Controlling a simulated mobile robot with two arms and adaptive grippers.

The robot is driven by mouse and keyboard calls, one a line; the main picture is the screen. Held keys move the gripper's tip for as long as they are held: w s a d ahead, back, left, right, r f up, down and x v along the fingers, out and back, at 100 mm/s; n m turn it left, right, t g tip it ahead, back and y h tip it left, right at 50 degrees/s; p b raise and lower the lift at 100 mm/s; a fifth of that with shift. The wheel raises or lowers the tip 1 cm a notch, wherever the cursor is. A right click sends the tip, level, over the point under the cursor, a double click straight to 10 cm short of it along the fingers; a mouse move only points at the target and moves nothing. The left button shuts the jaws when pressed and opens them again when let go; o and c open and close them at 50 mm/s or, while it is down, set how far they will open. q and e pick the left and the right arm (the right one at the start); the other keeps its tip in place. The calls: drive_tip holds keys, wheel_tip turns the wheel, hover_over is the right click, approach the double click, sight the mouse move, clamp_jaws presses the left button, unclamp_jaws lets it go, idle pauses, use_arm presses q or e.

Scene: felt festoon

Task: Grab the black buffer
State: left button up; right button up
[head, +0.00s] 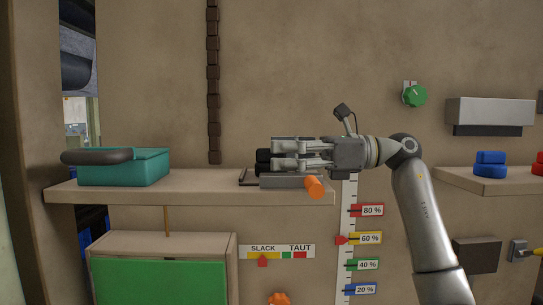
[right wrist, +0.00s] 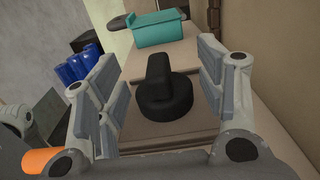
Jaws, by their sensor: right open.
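The black buffer (right wrist: 165,95) stands on the wooden shelf, a round base with an upright grip on top. In the right wrist view it sits between the two spread fingers of my right gripper (right wrist: 158,95), with a gap visible on each side. In the head view the right gripper (head: 290,153) reaches in from the right over the shelf and hides most of the buffer (head: 263,160); only its dark left edge shows. My left gripper is not seen.
A teal bin (head: 125,168) stands at the shelf's left end. An orange cylinder (head: 314,187) sticks out at the shelf's (head: 200,186) front edge below the gripper. A chain (head: 213,80) hangs on the wall behind. Blue cylinders (right wrist: 78,68) show left in the wrist view.

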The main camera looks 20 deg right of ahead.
drive_tip(key=shift+x, duration=1.3)
drive_tip(key=shift+s+d, duration=0.1)
drive_tip(key=shift+d, duration=0.1)
drive_tip(key=c, duration=0.5)
drive_tip(key=shift+a, duration=0.1)
drive_tip(key=c, duration=0.3)
drive_tip(key=shift+r, duration=0.2)
drive_tip(key=shift+c, duration=0.2)
